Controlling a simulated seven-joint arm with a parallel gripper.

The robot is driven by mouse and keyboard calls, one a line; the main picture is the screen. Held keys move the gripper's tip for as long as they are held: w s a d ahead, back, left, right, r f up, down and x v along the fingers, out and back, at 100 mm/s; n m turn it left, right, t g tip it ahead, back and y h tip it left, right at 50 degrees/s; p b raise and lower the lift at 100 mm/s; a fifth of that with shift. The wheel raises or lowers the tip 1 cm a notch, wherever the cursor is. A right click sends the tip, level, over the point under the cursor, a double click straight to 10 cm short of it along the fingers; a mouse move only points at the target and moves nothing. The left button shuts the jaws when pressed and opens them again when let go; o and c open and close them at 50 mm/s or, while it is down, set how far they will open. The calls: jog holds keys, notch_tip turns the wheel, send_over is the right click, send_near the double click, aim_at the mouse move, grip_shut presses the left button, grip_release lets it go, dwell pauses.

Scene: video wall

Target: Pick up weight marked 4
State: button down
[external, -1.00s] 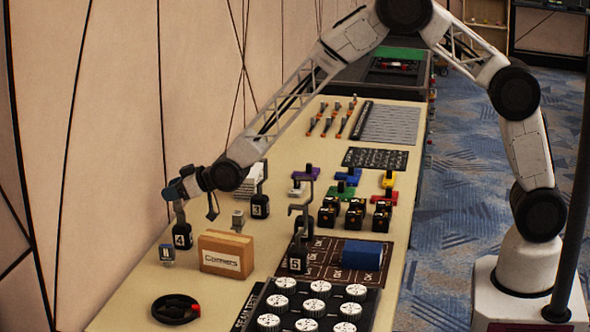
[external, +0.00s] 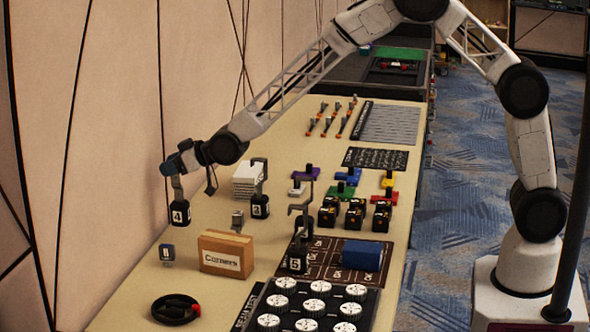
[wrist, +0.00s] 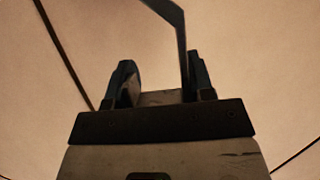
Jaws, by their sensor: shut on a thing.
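The weight marked 4 (external: 180,214) is a black block with a white number and a tall grey bent handle. It hangs upright from my gripper (external: 173,165) at the left, near the wall, and appears clear of the table. My gripper is shut on the upper part of its handle. In the wrist view, the handle (wrist: 182,45) rises at the right finger of my gripper (wrist: 164,85); the number is out of that view. The weight marked 3 (external: 260,210) stands to the right, and the weight marked 5 (external: 296,263) stands nearer the front.
A white stack (external: 247,178) is beside weight 3. A black tray of white knobs (external: 315,310) and a black ring (external: 175,309) lie in front. The wall is close at left.

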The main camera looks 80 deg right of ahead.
jog(key=shift+r, duration=1.5)
